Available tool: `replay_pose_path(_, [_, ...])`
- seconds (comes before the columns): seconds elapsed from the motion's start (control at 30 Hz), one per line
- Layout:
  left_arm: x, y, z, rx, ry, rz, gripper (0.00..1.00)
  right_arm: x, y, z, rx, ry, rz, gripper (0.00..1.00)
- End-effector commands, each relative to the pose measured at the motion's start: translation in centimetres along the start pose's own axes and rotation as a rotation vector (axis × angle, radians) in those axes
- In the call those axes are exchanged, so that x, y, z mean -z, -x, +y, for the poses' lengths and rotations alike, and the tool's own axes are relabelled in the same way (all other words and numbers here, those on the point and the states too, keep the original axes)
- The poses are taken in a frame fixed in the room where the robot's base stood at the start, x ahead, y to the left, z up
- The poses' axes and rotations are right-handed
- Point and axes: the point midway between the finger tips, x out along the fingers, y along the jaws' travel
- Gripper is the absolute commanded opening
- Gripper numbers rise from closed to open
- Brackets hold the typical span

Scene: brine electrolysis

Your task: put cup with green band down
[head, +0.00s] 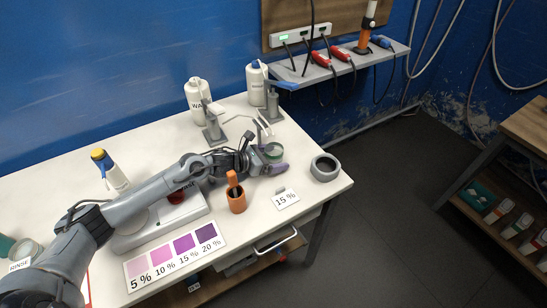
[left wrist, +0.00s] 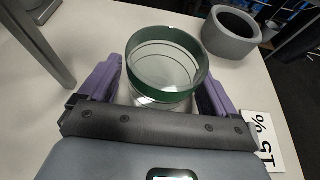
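The cup with the green band (head: 273,151) is clear glass with a dark green ring at its rim. It is upright at the right part of the white table, and it also shows in the left wrist view (left wrist: 166,62). My left gripper (head: 272,158) has its two purple fingers on either side of the cup, as the left wrist view (left wrist: 160,90) shows. A narrow gap shows between the left-hand finger and the glass; contact on the other side is unclear. The cup's base is partly hidden by the gripper. My right gripper is not in view.
A grey ring-shaped holder (head: 325,168) stands right of the cup. A "15 %" card (head: 286,199) and an orange pot (head: 236,200) are nearer the front. A metal stand (head: 214,130) and white bottles (head: 197,94) are behind. A colour chart (head: 175,257) lies at the front edge.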

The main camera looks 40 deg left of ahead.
Motion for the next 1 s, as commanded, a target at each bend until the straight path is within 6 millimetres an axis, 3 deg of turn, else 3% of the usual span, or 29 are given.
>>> replay_pose_path(0.37, [-0.3, 0.4, 0.0, -0.001, -0.001, 0.002, 0.91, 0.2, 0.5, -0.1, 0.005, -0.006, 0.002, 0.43])
replay_pose_path(1.0, [-0.2, 9.2, -0.1, 0.002, -0.002, 0.006, 0.91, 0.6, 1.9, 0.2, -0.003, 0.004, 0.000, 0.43])
